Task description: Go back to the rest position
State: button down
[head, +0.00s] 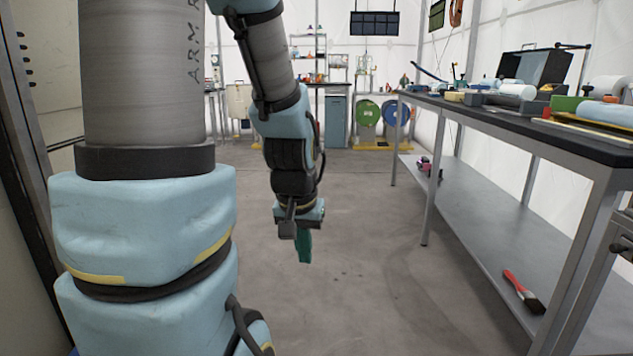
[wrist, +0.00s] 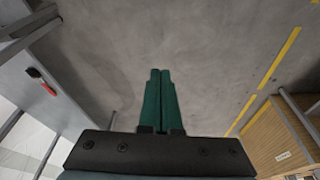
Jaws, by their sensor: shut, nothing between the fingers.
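My gripper (head: 304,246) hangs from my arm near the middle of the head view, pointing down over the bare floor. In the wrist view its two green fingers (wrist: 160,72) lie side by side, closed together with nothing between them. No object is near the fingertips. My arm's large blue and grey links fill the left of the head view and hide what lies behind them.
A long workbench (head: 480,110) with tools stands on the right. Its lower shelf (head: 465,232) holds a red-handled brush (head: 523,292). Green and blue drums (head: 367,113) stand at the back. The floor (head: 370,260) between is clear. A wall is close on the left.

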jog(key=s+a+n, duration=0.1)
jog(key=s+a, duration=0.1)
jog(key=a, duration=0.2)
notch_tip(320, 180, up, 25)
jog(key=g+p, duration=0.1)
jog(key=p, duration=2.4)
jog(key=shift+s+a+y+p, duration=0.15)
jog(key=shift+a+y+p, duration=0.15)
jog(key=shift+a+p, duration=0.05)
